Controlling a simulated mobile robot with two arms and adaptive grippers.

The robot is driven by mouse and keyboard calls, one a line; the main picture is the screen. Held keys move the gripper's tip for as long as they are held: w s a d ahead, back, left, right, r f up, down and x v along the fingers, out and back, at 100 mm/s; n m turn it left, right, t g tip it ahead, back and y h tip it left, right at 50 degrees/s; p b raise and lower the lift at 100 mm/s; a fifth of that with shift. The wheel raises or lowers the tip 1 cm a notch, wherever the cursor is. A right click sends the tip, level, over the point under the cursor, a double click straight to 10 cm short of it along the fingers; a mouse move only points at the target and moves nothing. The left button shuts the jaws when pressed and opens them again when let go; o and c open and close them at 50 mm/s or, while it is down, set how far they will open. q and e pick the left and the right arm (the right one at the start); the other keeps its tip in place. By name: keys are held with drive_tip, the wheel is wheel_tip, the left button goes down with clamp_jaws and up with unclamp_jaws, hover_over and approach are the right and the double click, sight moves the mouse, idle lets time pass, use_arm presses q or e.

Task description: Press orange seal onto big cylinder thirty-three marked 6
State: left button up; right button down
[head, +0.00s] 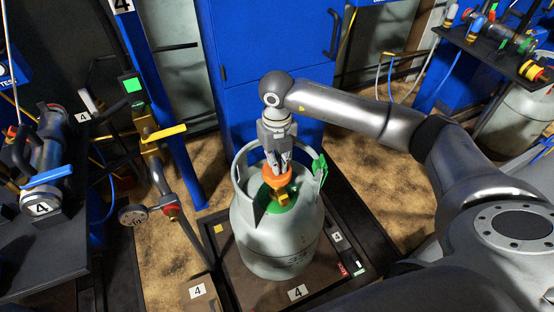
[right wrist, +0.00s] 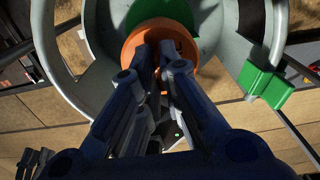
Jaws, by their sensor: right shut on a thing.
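A big grey cylinder (head: 262,244) stands upright on a dark scale platform (head: 240,288); dark digits on its side look like 33. The platform's front plate (head: 298,292) reads 4; I see no 6. My right gripper (head: 277,166) points down inside the cylinder's collar and is shut on the orange seal (head: 276,179). The seal is at the valve above the green top (head: 281,207); I cannot tell whether it is seated. In the right wrist view, my fingers (right wrist: 160,65) overlap the orange seal (right wrist: 146,35). My left gripper is out of view.
A green tag (head: 319,168) hangs on the collar's right side. A post with a yellow-handled valve (head: 164,132) and gauge (head: 133,215) stands left. A blue cabinet (head: 270,60) is behind. Dark benches with fittings flank both sides.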

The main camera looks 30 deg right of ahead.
drive_tip(key=shift+f+b, duration=0.35)
drive_tip(key=shift+f, duration=0.25)
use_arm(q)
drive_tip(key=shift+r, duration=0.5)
use_arm(e)
drive_tip(key=shift+f, duration=0.1)
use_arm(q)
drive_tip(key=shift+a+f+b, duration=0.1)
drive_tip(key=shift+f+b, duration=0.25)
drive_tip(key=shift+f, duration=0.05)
use_arm(e)
drive_tip(key=shift+f, duration=0.45)
drive_tip(key=c, duration=1.5)
unclamp_jaws()
drive_tip(key=shift+c, duration=0.2)
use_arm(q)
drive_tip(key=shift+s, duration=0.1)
use_arm(e)
drive_tip(key=shift+r, duration=0.1)
